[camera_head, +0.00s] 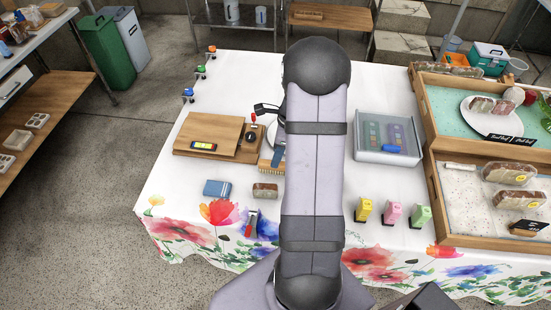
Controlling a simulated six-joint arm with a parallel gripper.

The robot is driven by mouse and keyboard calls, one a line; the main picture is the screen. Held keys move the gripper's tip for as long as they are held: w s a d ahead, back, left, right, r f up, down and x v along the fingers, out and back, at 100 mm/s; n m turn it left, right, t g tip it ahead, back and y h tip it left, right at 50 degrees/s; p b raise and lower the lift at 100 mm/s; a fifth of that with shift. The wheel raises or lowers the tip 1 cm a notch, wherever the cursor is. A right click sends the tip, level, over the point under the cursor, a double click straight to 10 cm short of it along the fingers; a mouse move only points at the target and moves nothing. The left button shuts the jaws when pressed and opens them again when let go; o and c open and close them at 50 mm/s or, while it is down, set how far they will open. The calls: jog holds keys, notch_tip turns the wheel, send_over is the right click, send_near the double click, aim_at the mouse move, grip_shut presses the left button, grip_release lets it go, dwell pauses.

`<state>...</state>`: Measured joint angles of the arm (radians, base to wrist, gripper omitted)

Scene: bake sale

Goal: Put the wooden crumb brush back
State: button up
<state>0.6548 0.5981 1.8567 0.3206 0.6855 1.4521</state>
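A tan wooden piece with a bristle-like fringe (268,163), which looks like the crumb brush, lies on the white table just right of the wooden board. My arm hides its right part. My gripper (269,111) is at the far end of the arm, beyond the brush in the picture. One dark finger sticks out to the left. The rest is hidden behind my arm, so its opening and anything in it cannot be made out.
A blue box (217,188) and a wrapped loaf (265,191) lie nearer. A clear bin (370,154) and wooden crates (438,211) stand right. Small coloured bottles (393,213) stand in front.

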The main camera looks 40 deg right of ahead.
notch_tip(320, 180, up, 8)
jog(key=s+d, duration=0.1)
jog(key=shift+b, duration=0.3)
jog(key=s+a+n, duration=0.4)
jog(key=a+n, duration=0.3)
jog(key=n, duration=0.2)
jog(key=s+a+f+n+g+h, duration=0.1)
jog(key=s+a+n, duration=0.4)
jog(key=a+n, duration=0.3)
jog(key=s+a+n, duration=0.4)
jog(key=a+n, duration=0.3)
jog(key=n, duration=0.3)
jog(key=shift+s+a+f+g+h, duration=0.15)
jog(key=shift+s+a+g+h, duration=0.15)
jog(key=shift+a, duration=0.05)
